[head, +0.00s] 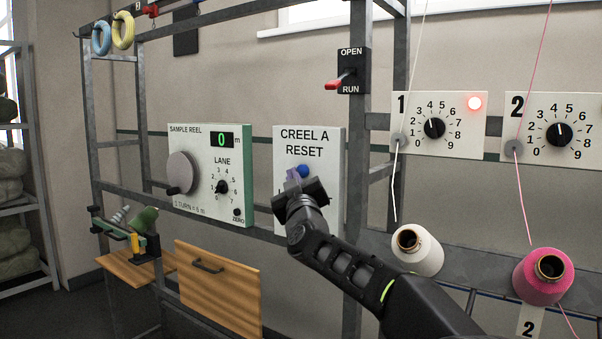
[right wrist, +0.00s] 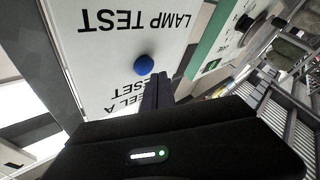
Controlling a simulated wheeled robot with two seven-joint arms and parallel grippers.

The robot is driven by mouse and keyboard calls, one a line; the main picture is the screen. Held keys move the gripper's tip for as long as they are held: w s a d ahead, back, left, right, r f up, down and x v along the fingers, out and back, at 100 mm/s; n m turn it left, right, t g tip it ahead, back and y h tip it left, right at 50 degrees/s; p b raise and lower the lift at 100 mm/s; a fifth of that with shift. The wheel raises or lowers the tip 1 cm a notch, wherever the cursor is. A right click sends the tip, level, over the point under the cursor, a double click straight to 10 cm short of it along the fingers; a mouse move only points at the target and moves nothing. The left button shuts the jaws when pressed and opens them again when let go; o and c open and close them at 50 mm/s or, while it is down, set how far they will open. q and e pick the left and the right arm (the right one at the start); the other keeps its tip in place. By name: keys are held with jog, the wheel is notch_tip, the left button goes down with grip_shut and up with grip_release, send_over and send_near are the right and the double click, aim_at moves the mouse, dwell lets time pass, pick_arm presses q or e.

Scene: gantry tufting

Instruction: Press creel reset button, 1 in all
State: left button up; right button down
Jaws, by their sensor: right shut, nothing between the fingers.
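A pale panel marked CREEL A RESET (head: 335,150) is mounted on the grey frame. A round blue button (head: 304,170) sits just under that lettering. In the right wrist view, the blue button (right wrist: 144,65) lies between upside-down RESET and LAMP TEST lettering. My right gripper (head: 297,178) is shut and empty, its fingertips at the panel close beside the button and partly overlapping it. In the right wrist view, the shut fingertips (right wrist: 155,80) show right next to the button. I cannot tell if they touch it. My left gripper is out of view.
The sample reel box (head: 210,150) with a knob and dial stands left of the panel. A red-handled OPEN/RUN switch (head: 346,78) is above right. Dial plate 1 (head: 440,125) has a lit red lamp. A white cone (head: 417,250) and pink cone (head: 543,275) stand right of my arm.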

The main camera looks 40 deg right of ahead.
jog(key=shift+d, duration=0.15)
dwell(0.7)
jog(key=shift+w+d, duration=0.15)
jog(key=shift+d, duration=0.1)
jog(key=shift+w+d, duration=0.1)
jog(key=shift+d, duration=0.35)
dwell(0.7)
dwell(0.3)
jog(key=shift+s+a, duration=0.25)
jog(key=shift+a, duration=0.55)
jog(key=a, duration=0.2)
jog(key=s+a+p, duration=0.1)
jog(key=a, duration=0.1)
jog(key=shift+s+a+p, duration=0.2)
jog(key=shift+a+p, duration=0.1)
jog(key=shift+a, duration=0.1)
dwell(0.8)
